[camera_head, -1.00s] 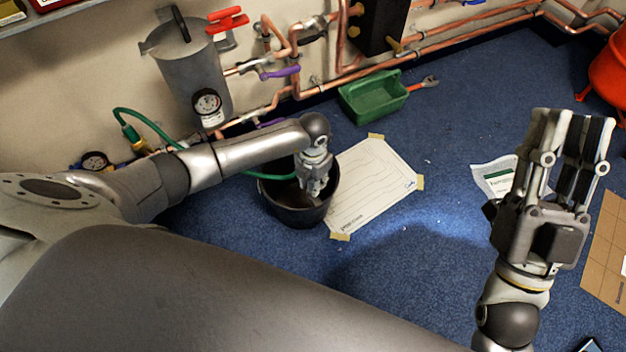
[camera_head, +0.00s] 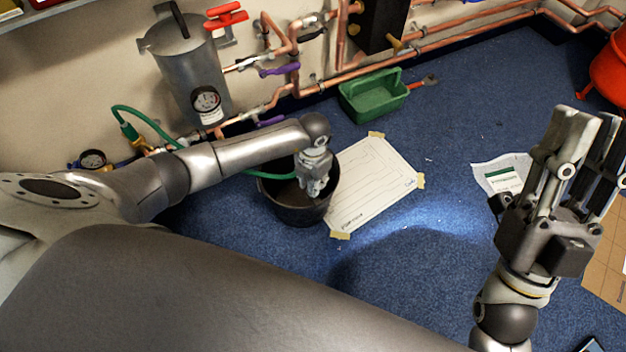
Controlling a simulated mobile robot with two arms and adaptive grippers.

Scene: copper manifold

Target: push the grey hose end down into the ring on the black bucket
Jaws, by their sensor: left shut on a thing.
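The black bucket (camera_head: 292,212) stands on the blue floor near the wall. My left gripper (camera_head: 316,188) points down at the bucket's right inner side, its fingertips over or just inside the opening. It is shut on the grey hose end, which its fingers hide from view. The green hose (camera_head: 271,176) passes behind my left forearm and reaches the bucket beside the gripper. The ring on the bucket is not clearly seen; the gripper covers that part. My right gripper (camera_head: 597,135) is raised at the right, fingers up, open and empty, far from the bucket.
A taped paper sheet (camera_head: 375,184) lies right of the bucket. A green tray (camera_head: 372,98) stands behind it by the copper pipes (camera_head: 450,45). A grey canister (camera_head: 188,75) with a gauge is on the wall side. The blue floor in the middle is clear.

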